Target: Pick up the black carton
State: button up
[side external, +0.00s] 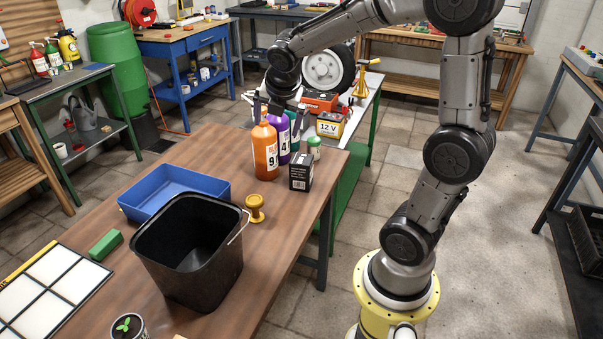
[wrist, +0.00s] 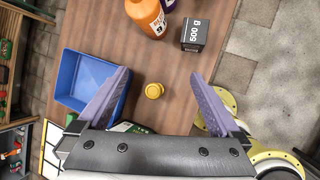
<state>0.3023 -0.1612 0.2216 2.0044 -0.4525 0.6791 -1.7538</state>
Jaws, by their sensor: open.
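The black carton (side external: 300,171) stands upright on the brown wooden table, near its right edge, in front of the bottles. In the wrist view the carton (wrist: 195,35) shows its top with "500 g" printed on it, at the upper middle right, beyond my fingertips. My gripper (wrist: 160,76) is open, its two purple fingers wide apart with nothing held between them. In the side view my gripper (side external: 277,108) appears over the bottle area, above the table and apart from the carton; its fingers are partly hard to make out there.
A yellow knobbed object (side external: 255,208), blue tray (side external: 130,209) and black bucket (side external: 190,255) stand nearer. Bare table lies between carton and yellow object.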

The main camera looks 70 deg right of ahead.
jog(key=d+f+g, duration=0.2)
jog(key=d+f, duration=0.4)
jog(key=g, duration=0.1)
send_near(300, 161)
jog(key=f, duration=0.1)
jog(key=x, duration=0.8)
jog(key=shift+w+d+r, duration=0.1)
jog(key=shift+d+r, duration=0.05)
jog(key=shift+d, duration=0.1)
jog(key=shift+d+x, duration=0.1)
jog(key=shift+x, duration=1.4)
jog(key=shift+d+x, duration=0.15)
jog(key=shift+x, duration=1.3)
jog(key=shift+r, duration=0.1)
jog(key=shift+c, duration=0.2)
jog(key=shift+r, duration=0.15)
grip_shut()
